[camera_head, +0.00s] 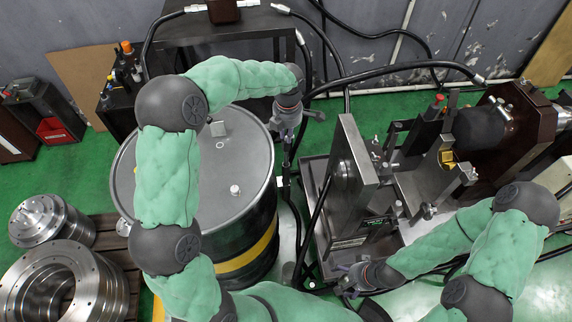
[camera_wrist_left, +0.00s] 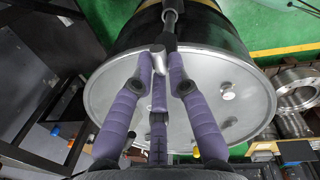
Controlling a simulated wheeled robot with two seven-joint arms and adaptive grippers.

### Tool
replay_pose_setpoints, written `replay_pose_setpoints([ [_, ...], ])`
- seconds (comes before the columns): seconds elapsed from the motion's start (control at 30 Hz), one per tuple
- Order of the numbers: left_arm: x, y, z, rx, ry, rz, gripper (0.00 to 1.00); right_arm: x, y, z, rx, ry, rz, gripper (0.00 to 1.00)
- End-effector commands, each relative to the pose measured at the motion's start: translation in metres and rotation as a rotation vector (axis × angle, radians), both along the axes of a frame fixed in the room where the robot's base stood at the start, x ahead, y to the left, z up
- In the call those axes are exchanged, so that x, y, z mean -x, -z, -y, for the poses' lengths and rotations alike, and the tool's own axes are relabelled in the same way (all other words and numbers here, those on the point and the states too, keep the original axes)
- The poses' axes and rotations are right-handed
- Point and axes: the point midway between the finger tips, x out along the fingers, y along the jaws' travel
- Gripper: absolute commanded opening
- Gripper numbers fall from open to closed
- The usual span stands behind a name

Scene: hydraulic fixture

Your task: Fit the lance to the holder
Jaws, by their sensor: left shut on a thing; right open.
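My left gripper (camera_head: 288,112) is over the right rim of the drum. In the left wrist view its purple fingers (camera_wrist_left: 160,75) are closed around the metal end of a dark rod, which looks like the lance (camera_wrist_left: 171,22). The rod runs away from the fingers past the drum's edge. In the head view the lance (camera_head: 287,150) hangs below the gripper, between drum and fixture, and its lower part blends with dark hoses. My right gripper (camera_head: 350,281) is low at the front of the steel hydraulic fixture (camera_head: 348,190), open and apparently empty. I cannot tell which part is the holder.
A grey-lidded drum (camera_head: 240,155) stands left of the fixture. A black hose (camera_head: 400,67) arches behind my left gripper to the fixture's right side. A dark table (camera_head: 230,30) stands behind. Machined steel rings (camera_head: 50,220) lie at left. Green floor shows between them.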

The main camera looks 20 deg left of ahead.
Motion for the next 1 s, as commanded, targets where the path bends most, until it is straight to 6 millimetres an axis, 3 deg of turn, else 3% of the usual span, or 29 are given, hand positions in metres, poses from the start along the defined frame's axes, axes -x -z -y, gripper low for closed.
replay_pose_setpoints([
  [1.0, 0.000, 0.022, 0.000, 0.000, 0.000, 0.000, 0.00, 0.000, 0.018, 0.000, 0.000, 0.000, 0.000, 0.88],
])
